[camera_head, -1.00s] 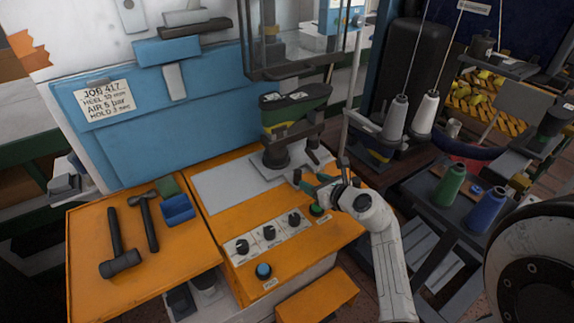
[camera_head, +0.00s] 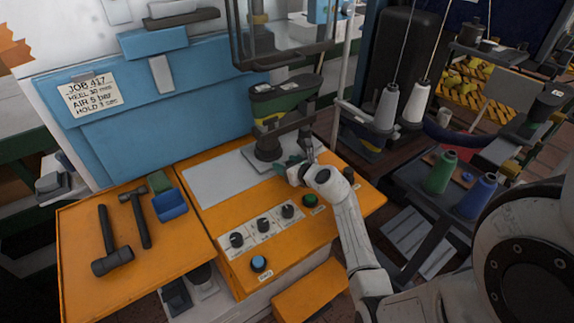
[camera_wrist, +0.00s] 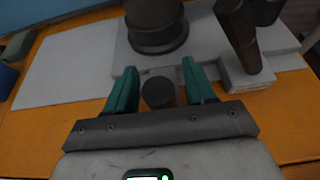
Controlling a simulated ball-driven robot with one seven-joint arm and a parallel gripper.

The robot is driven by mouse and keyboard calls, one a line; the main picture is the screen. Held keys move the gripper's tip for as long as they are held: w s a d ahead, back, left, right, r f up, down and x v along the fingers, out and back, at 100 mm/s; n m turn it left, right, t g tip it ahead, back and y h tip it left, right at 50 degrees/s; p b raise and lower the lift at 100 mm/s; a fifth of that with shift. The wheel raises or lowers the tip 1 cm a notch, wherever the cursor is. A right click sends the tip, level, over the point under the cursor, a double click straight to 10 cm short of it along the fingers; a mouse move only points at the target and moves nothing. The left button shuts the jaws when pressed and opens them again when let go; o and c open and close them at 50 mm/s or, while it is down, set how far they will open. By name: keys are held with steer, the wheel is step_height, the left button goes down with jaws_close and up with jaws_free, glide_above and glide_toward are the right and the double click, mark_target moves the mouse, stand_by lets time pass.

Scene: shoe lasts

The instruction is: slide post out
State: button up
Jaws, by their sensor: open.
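My gripper (camera_wrist: 161,76) has two teal fingers, spread apart and open in the wrist view. A short dark round stub (camera_wrist: 158,92) shows between the fingers, with gaps on both sides; I cannot tell whether it is the post's end. Ahead of the fingertips, a thick dark round post with a flanged foot (camera_wrist: 157,32) stands on a light grey plate. In the head view, my gripper (camera_head: 287,165) is low beside this foot (camera_head: 267,150), under a green-and-dark shoe last (camera_head: 279,98). The fingertips are partly hard to make out there.
A leaning dark support on a pale block (camera_wrist: 246,76) stands close to the right finger. The orange bench (camera_head: 215,222) has knobs (camera_head: 263,225) and a green button (camera_head: 310,200) in front.

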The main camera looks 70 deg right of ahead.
jaws_close()
stand_by(0.5)
